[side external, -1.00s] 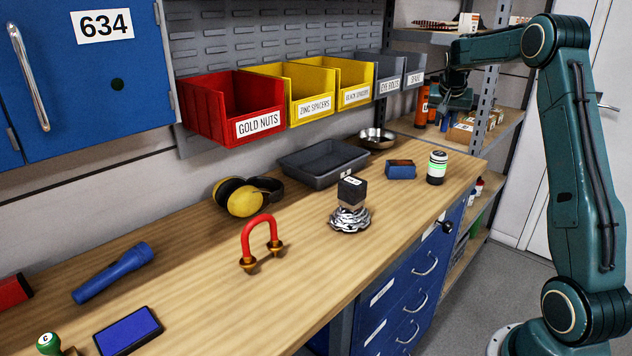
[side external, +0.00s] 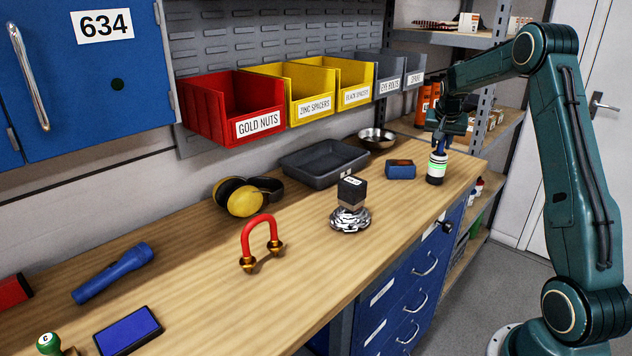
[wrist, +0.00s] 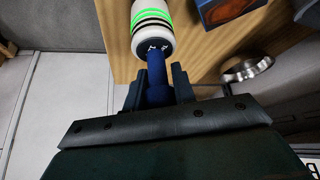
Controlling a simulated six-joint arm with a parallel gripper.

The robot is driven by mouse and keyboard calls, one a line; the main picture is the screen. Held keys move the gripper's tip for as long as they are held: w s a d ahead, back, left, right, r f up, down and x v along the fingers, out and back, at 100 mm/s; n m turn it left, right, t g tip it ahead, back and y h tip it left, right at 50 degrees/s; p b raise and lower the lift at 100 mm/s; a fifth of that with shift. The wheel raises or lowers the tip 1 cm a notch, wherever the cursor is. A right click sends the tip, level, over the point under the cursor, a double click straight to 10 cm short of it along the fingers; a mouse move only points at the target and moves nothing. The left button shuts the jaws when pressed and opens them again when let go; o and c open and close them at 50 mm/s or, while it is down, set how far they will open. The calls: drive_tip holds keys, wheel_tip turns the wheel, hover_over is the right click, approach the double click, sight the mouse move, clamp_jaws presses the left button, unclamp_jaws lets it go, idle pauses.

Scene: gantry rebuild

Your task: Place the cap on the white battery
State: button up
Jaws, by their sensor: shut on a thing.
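The white battery (side external: 436,168) stands upright near the right end of the bench, with a green band and dark stripes. It also shows at the top of the wrist view (wrist: 152,20). My gripper (side external: 441,138) is directly above it, pointing down. Its jaws are shut on a narrow blue piece (wrist: 157,75), which seems to be the cap. The blue piece lines up with the battery's top and appears to meet it. I cannot tell whether it is seated or only touching.
A small blue box (side external: 400,169) stands just left of the battery. A metal bowl (side external: 377,139) and a dark tray (side external: 322,163) are behind it. The bench's front edge is close on the right.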

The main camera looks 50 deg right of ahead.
drive_tip(key=shift+f, duration=0.1)
drive_tip(key=o, duration=1)
drive_tip(key=v, duration=1.2)
drive_tip(key=shift+a, duration=0.1)
